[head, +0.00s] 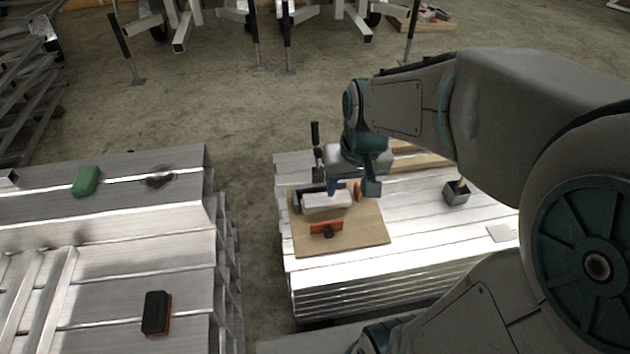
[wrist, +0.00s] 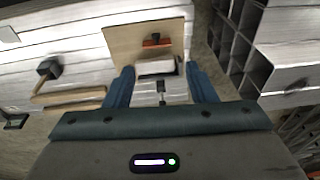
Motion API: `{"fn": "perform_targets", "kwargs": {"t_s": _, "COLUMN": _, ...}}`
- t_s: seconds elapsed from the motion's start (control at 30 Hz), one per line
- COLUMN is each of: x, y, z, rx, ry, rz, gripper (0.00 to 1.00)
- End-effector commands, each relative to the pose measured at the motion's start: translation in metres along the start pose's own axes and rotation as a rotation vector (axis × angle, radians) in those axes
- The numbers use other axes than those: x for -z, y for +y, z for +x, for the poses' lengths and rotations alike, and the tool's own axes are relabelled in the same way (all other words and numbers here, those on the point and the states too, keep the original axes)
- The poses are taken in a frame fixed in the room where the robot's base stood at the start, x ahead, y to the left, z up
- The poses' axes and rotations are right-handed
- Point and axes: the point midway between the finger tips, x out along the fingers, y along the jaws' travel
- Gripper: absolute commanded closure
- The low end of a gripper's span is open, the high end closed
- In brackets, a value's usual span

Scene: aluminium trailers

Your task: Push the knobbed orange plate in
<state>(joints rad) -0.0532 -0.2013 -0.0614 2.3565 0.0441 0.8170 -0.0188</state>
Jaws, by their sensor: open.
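The orange plate (head: 320,227) with a dark knob lies at the near part of a tan board (head: 365,235), in front of a pale block with dark ends (head: 326,203). The wrist view also shows the orange plate (wrist: 158,43), beyond the pale block (wrist: 155,67). My gripper (head: 352,189) is open above the far part of the board. In the wrist view its two blue fingers (wrist: 160,68) stand apart, one on each side of the pale block. I cannot tell whether they touch it. The plate is outside the jaws. The gripper partly hides another orange piece behind the block.
The board rests on a stack of aluminium beams (head: 430,225). A dark cup-like block (head: 456,193) stands to the right. A gap separates this stack from the left one, which holds a green object (head: 87,181) and a black-and-orange block (head: 156,313).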

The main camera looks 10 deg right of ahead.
Motion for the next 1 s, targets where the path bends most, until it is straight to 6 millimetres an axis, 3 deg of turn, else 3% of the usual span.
{"fn": "perform_targets", "kwargs": {"t_s": 0.03, "x": 0.01, "y": 0.0, "z": 0.029, "rx": 0.004, "ry": -0.022, "rz": -0.001, "gripper": 0.49}}
{"fn": "perform_targets", "kwargs": {"t_s": 0.3, "x": 0.062, "y": 0.003, "z": 0.137, "rx": 0.001, "ry": -0.098, "rz": -0.005, "gripper": 0.49}}
{"fn": "perform_targets", "kwargs": {"t_s": 0.5, "x": 0.086, "y": 0.009, "z": 0.217, "rx": -0.021, "ry": -0.142, "rz": -0.009, "gripper": 0.49}}
{"fn": "perform_targets", "kwargs": {"t_s": 0.7, "x": 0.097, "y": 0.013, "z": 0.263, "rx": -0.04, "ry": -0.165, "rz": -0.016, "gripper": 0.49}}
{"fn": "perform_targets", "kwargs": {"t_s": 1.0, "x": 0.095, "y": 0.016, "z": 0.294, "rx": -0.045, "ry": -0.173, "rz": -0.017, "gripper": 0.49}}
